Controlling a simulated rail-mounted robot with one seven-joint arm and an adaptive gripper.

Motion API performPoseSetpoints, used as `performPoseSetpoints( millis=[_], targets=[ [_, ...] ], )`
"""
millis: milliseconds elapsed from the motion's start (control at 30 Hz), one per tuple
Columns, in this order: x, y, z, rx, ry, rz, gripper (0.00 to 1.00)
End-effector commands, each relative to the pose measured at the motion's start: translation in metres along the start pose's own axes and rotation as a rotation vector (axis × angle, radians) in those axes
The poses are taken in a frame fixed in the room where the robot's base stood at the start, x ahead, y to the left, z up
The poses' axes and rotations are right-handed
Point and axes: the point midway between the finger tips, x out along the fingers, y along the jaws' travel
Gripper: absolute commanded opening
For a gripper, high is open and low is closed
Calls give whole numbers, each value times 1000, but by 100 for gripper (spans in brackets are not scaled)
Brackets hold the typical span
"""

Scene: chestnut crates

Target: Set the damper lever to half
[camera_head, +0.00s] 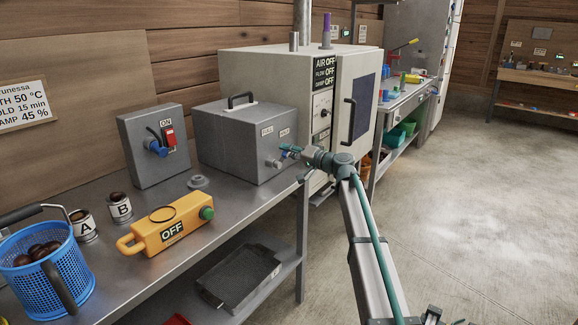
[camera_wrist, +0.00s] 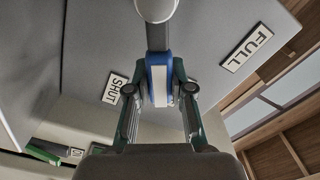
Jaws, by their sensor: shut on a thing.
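The damper lever (camera_wrist: 157,78) has a grey shaft and a blue grip with a pale stripe. It extends from a round hub on the front of a grey metal box (camera_head: 228,150). My gripper (camera_wrist: 160,92) is shut on the blue grip, one finger on each side. In the wrist view the lever lies between the SHUT plate (camera_wrist: 115,88) and the FULL plate (camera_wrist: 247,47). In the head view my gripper (camera_head: 291,152) is at the box's front face, and the lever is small and partly hidden.
The box stands on a steel bench (camera_head: 155,283) beside a cream cabinet (camera_head: 340,75). Also on the bench are a grey switch box (camera_head: 132,133), a yellow OFF device (camera_head: 160,236), tins and a blue basket (camera_head: 65,262). The floor at right is clear.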

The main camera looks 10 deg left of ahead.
Motion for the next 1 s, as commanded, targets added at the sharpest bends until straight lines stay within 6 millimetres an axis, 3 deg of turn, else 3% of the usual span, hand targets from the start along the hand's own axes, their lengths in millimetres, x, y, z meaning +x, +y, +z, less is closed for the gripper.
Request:
performPoseSetpoints(
  millis=[400,933,967,1000],
  targets=[
    [0,-12,3,-209,0,1,0],
    [0,-16,2,-235,-1,1,0],
    [0,-16,2,-235,-1,1,25],
    [0,-16,2,-235,-1,1,31]
  ],
)
